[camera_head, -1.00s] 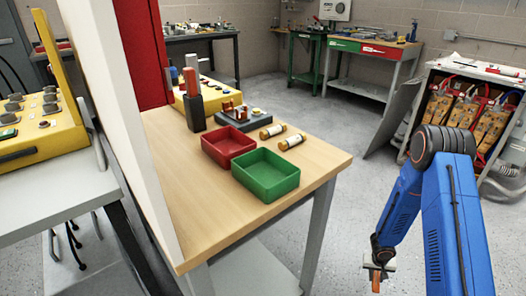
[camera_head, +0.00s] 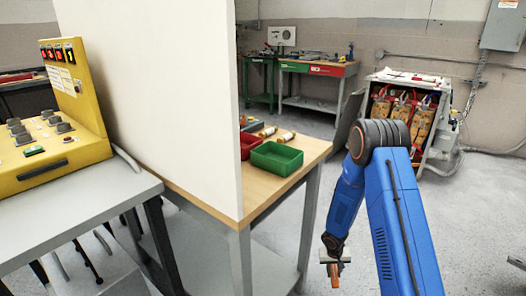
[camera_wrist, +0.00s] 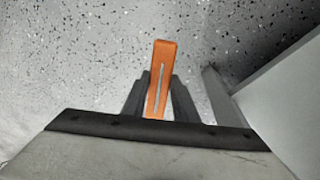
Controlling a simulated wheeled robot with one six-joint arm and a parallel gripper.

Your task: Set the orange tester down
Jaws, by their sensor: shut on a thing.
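My gripper (camera_head: 333,262) hangs low over the floor, to the right of the wooden bench, in the head view. It is shut on the orange tester (camera_head: 335,279), whose orange end hangs down below the jaws. In the wrist view the orange tester (camera_wrist: 162,75) sticks out from between the dark fingers (camera_wrist: 158,97), with a pale stripe along it. Speckled floor lies beyond it.
The wooden bench (camera_head: 265,188) holds a green bin (camera_head: 276,158), a red bin (camera_head: 249,143) and two fuses. A white partition (camera_head: 190,100) hides its left part. A grey table (camera_head: 85,205) with a yellow panel (camera_head: 60,155) stands at left. An open cabinet (camera_head: 437,145) stands behind.

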